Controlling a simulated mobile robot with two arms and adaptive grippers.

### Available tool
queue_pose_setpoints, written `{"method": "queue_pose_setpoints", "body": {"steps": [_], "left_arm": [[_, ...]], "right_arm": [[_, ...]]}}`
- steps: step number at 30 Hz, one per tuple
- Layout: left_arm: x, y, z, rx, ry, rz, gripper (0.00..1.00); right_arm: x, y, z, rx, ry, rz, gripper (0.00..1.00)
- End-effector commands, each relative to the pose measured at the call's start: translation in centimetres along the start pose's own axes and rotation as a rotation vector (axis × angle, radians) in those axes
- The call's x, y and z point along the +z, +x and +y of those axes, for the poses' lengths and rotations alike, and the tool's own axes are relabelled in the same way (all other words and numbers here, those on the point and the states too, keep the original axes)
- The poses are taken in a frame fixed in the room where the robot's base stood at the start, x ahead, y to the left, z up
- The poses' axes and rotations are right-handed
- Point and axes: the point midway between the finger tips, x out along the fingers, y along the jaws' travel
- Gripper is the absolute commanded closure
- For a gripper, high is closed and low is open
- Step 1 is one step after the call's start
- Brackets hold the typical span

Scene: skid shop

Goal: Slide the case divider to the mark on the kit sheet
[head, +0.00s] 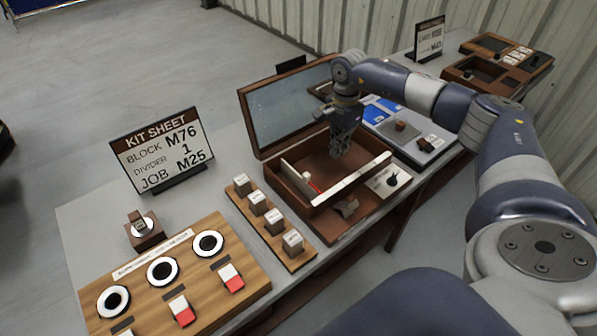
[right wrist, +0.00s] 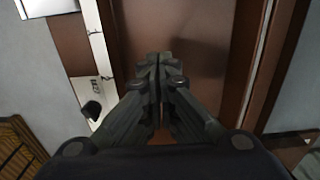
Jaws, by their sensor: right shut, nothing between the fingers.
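The kit sheet (head: 160,148) stands at the left and reads Block M76, Divider 1, Job M25. The open brown wooden case (head: 275,185) sits mid-table, its lid raised at the back. A pale upright board, seemingly the divider (head: 297,178), stands in the left part of the case, with a small red mark beside it. A white strip (head: 352,180) runs along the case's front wall; it also shows in the right wrist view (right wrist: 101,62). My right gripper (head: 338,150) is shut and empty over the case, right of the board. My left gripper is out of view.
A rack of several small blocks (head: 268,222) stands left of the case. A wooden board with round rings (head: 215,270) lies at front left. A black knob (head: 392,180) sits on a white plate right of the case. A grey tray (head: 435,150) lies beyond it.

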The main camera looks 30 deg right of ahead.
Motion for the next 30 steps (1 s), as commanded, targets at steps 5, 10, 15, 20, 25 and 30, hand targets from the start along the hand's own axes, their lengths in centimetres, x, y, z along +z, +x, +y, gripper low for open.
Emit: {"method": "queue_pose_setpoints", "body": {"steps": [5,10,15,20,25,30], "left_arm": [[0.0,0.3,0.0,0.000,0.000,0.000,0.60],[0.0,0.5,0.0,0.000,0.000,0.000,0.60],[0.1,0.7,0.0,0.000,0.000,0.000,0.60],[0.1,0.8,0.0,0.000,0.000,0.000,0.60],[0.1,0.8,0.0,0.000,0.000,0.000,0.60],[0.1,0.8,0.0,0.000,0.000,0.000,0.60]], "right_arm": [[-0.8,0.1,0.0,-0.001,0.003,0.000,1.00],[-1.7,0.1,0.0,0.000,0.002,0.000,1.00],[-2.5,0.0,0.0,0.000,0.002,0.000,1.00],[-3.2,0.0,0.0,0.000,0.002,0.000,1.00],[-3.5,0.0,0.0,0.000,0.001,0.000,1.00],[-3.5,0.0,0.0,0.000,0.001,0.000,1.00]]}}
